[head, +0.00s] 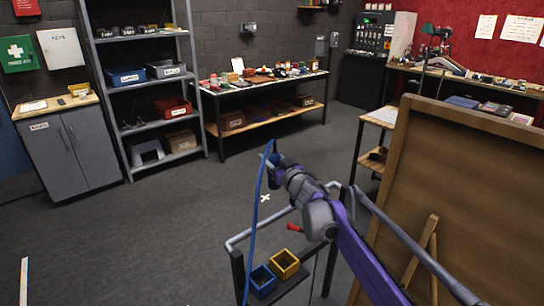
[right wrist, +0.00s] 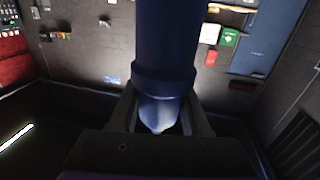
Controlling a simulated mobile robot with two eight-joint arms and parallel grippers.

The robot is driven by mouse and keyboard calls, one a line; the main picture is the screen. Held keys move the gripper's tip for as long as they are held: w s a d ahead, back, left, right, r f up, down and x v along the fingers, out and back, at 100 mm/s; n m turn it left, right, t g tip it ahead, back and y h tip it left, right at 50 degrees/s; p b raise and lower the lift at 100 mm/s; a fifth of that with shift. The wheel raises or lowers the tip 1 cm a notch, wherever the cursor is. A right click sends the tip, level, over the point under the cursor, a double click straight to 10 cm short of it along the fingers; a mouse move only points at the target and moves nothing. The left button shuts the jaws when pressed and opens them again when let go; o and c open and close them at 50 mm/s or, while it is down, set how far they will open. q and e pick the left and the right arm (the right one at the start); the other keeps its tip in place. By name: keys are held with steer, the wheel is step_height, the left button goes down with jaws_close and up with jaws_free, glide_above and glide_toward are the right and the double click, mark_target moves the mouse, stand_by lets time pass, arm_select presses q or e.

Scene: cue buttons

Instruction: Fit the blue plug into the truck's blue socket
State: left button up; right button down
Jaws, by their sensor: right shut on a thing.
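My right arm reaches up from the lower right in the head view. Its gripper (head: 277,164) is held in mid-air over the floor, shut on the blue plug. In the right wrist view the plug (right wrist: 165,55) is a thick dark-blue cylinder with a collar, its lower end between the two fingers of the gripper (right wrist: 162,122). A blue cable (head: 256,200) hangs from the gripper end down past a blue open-topped box (head: 263,280). That box sits beside a yellow one (head: 284,264) on a railed frame. I cannot tell whether the blue box is the socket. My left gripper is out of view.
The grey rail (head: 240,239) of the frame and a red lever (head: 294,228) are below my right arm. A large brown board (head: 460,180) stands close on the right. Shelves (head: 145,98), a cabinet (head: 68,155) and a bench (head: 262,83) line the back. The floor at left is clear.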

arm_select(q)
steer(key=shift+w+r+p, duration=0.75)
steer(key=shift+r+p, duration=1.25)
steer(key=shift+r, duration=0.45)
arm_select(e)
steer(key=shift+s+a, duration=1.35)
steer(key=shift+s, duration=3.15)
steer(key=shift+s+a, duration=1.3)
steer(key=shift+s, duration=3.2)
arm_select(q)
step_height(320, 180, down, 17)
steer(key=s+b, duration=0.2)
steer(key=b, duration=1.3)
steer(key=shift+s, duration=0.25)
arm_select(e)
steer(key=shift+f, duration=11.9)
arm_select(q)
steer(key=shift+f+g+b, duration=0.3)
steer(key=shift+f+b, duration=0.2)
arm_select(e)
steer(key=shift+f, duration=0.6)
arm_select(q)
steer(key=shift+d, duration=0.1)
arm_select(e)
steer(key=shift+c, duration=1.4)
jaws_free()
